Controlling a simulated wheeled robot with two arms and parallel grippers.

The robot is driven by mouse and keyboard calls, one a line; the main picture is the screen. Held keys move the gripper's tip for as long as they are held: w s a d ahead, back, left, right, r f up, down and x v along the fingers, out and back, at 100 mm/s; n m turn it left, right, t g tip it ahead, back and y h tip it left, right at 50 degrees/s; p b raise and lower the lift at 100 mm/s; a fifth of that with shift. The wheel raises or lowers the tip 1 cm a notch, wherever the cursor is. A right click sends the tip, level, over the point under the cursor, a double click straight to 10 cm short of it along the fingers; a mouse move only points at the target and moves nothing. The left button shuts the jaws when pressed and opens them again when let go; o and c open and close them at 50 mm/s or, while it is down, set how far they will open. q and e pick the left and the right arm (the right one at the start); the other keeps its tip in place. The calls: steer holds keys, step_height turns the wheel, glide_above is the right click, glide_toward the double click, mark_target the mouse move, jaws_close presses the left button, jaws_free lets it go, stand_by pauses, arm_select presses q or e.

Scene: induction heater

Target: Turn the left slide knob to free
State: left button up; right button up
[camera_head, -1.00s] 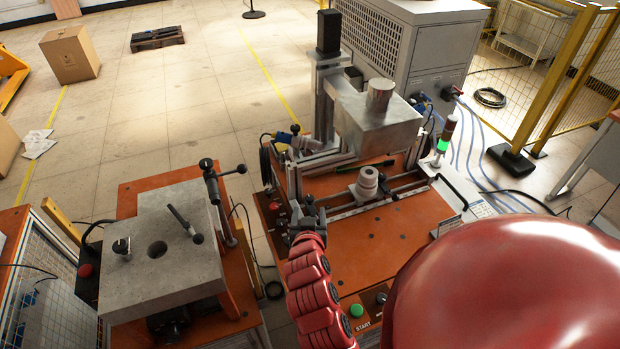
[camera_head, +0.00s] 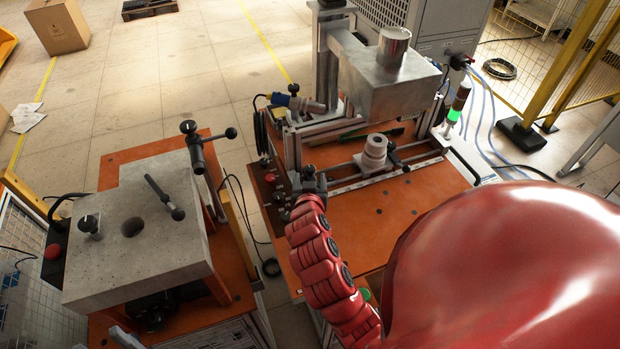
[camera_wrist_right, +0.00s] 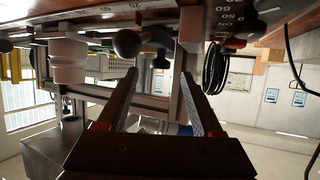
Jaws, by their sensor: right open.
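An orange-topped machine table (camera_head: 400,212) carries a ruled slide rail (camera_head: 362,181) with a pale stepped cylinder (camera_head: 374,152) and a dark knob (camera_head: 396,156) right of it. My right gripper (camera_head: 308,184) is at the left end of this rail and hides most of what is there. In the right wrist view the picture is upside down. My open right gripper (camera_wrist_right: 158,76) has nothing between its fingers, and a black ball knob (camera_wrist_right: 127,43) shows just beyond the left fingertip. Its setting cannot be read. My left gripper is not in view.
A metal block (camera_head: 388,80) stands above the rail at the back. A control panel with a red button (camera_head: 270,178) lies left of my right gripper. A second station with a grey plate (camera_head: 135,265) and lever handles (camera_head: 200,150) stands left, across a narrow gap.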

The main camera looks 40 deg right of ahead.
mark_target(310, 170)
steer(key=x, duration=0.1)
steer(key=p+x, duration=0.1)
steer(key=x, duration=0.1)
steer(key=shift+r, duration=0.25)
steer(key=shift+w+d+f, duration=0.2)
steer(key=shift+w+f, duration=0.1)
jaws_close()
